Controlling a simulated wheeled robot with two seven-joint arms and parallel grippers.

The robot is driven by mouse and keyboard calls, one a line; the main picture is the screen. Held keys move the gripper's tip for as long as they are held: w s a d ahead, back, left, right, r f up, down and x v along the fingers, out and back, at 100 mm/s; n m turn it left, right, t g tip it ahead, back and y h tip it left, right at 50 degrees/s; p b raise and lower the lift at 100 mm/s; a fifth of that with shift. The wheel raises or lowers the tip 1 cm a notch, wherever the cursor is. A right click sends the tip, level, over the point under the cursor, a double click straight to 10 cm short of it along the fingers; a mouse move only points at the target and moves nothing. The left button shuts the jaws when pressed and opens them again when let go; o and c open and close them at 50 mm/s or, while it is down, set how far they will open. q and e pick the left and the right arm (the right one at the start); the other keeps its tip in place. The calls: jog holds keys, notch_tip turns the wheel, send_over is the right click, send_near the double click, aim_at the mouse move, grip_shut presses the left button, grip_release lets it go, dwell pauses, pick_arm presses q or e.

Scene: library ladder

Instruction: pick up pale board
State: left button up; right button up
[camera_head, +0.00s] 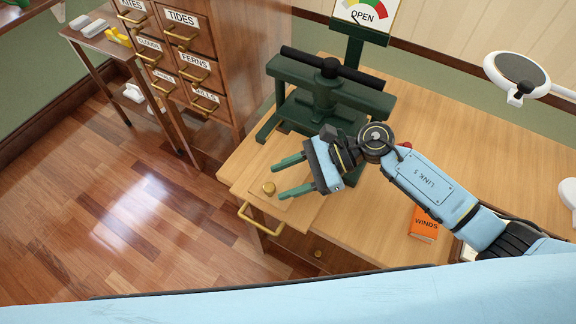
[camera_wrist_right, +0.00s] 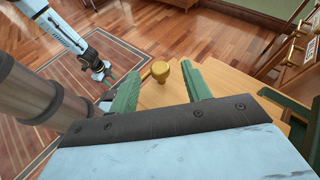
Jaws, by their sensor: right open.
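Nothing is held between the fingers. Whether the fingers touch the board is unclear. My left gripper (camera_wrist_right: 106,78) shows small at the left of the wrist view, its jaw state unclear.
A green press (camera_head: 330,90) stands on the desk behind my right gripper, near my arm. A brass handle (camera_head: 258,222) sticks out at the desk's front edge. An orange WINDS box (camera_head: 425,222) is to the right. Floor is clear left of the desk.

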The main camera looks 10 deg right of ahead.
aim_at(270, 187)
jog(key=x, duration=0.4)
jog(key=shift+d+f+p, duration=0.2)
jog(key=shift+f+p, duration=0.1)
jog(key=shift+a+f, duration=0.15)
jog(key=shift+a, duration=0.1)
jog(key=c, duration=0.9)
pick_arm(q)
jog(key=shift+w+r, duration=0.2)
jog(key=shift+r, duration=0.2)
pick_arm(e)
grip_shut()
